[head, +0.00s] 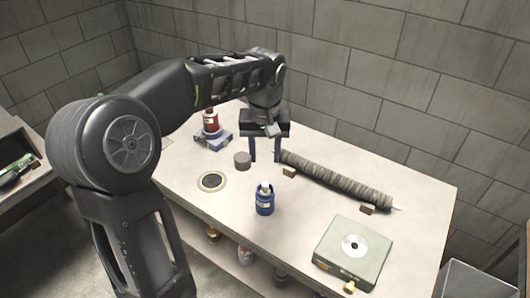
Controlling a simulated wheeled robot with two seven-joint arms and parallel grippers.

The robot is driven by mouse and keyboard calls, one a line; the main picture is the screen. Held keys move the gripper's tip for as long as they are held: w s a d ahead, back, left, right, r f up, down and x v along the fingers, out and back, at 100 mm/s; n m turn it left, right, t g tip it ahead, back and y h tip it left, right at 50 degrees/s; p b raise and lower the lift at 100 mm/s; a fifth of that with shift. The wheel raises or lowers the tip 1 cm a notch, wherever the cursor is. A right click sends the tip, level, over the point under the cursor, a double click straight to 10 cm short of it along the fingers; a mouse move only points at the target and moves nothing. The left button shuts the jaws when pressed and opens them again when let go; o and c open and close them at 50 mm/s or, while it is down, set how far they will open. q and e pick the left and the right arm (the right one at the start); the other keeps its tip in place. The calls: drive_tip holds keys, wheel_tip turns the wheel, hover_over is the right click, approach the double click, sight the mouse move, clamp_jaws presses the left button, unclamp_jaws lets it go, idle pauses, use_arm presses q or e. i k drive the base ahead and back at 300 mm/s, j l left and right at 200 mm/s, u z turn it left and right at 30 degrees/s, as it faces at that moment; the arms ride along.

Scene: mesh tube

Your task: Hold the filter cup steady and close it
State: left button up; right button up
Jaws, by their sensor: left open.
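A small blue cup (265,204) with a pale top piece stands upright near the front middle of the table; I take it as the filter cup, though I cannot tell for sure. A short dark grey round piece (242,160) stands behind it to the left; whether it is a lid I cannot tell. My left gripper (265,160) points down with its two fingers apart and nothing visible between them. It is behind the blue cup and right of the grey piece, near the left end of the mesh tube (335,180). My right gripper is out of view.
The mesh tube rests on small brown blocks (367,209). A pale ring with a dark centre (211,181) lies left of the cup. The table (310,222) is clear between cup and box.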

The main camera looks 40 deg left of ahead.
sight(264, 204)
drive_tip(key=u, duration=1.25)
